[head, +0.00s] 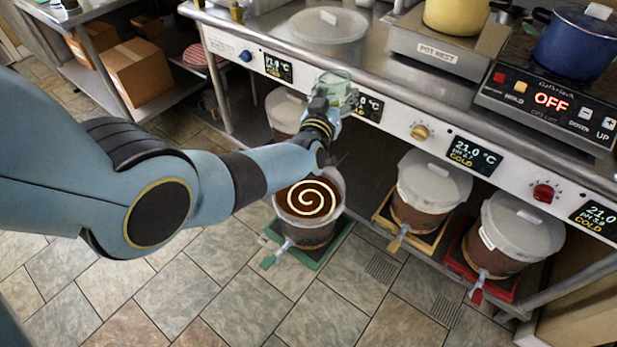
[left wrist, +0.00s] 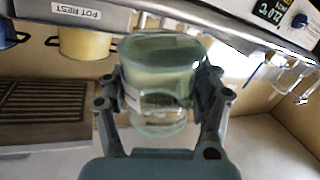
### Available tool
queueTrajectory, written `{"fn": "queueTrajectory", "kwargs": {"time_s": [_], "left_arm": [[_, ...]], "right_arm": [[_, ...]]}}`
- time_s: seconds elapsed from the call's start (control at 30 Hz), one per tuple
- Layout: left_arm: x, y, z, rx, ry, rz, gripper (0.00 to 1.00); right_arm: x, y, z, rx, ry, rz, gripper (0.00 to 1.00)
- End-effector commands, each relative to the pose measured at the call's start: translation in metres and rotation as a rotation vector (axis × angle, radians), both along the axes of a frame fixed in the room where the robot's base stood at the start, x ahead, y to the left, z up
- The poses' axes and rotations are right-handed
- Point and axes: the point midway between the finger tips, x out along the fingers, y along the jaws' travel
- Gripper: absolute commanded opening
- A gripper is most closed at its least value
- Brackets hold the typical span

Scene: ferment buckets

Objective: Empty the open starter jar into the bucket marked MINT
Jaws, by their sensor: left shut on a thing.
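A clear glass jar (head: 338,88) is gripped by my left gripper (head: 325,112), up at the counter's front edge. In the left wrist view the jar (left wrist: 160,85) sits between the two fingers of my left gripper (left wrist: 160,90), with pale contents toward its far part and clearer glass nearer. Its exact tilt is hard to tell. An open bucket (head: 308,232) with brown liquid and a cream spiral stands on a green base (head: 290,255), below and slightly left of the jar. No MINT marking is readable. My right gripper is out of view.
Two lidded buckets stand on a yellow base (head: 432,240) and a red base (head: 510,287) to the right. Another lidded bucket (head: 284,108) is behind my arm. The counter edge (head: 400,115) with displays and knobs overhangs them. Floor in front is clear.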

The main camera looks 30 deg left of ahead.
Motion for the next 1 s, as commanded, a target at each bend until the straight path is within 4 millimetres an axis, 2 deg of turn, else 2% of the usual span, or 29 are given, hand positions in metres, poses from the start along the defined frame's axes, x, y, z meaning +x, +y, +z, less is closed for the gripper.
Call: {"fn": "queueTrajectory", "kwargs": {"time_s": [0.03,0.27,0.7,1.0], "left_arm": [[0.0,0.0,0.01,0.008,-0.001,0.0,0.15],[-0.001,0.0,0.004,0.01,-0.001,0.0,0.15],[-0.037,-0.021,0.017,0.21,-0.017,0.0,0.15],[-0.043,-0.025,0.019,0.256,-0.023,0.0,0.15]], "right_arm": [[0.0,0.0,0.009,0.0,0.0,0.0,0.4],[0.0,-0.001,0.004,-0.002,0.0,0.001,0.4],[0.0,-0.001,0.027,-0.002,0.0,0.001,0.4],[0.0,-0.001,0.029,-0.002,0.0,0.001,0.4]]}}
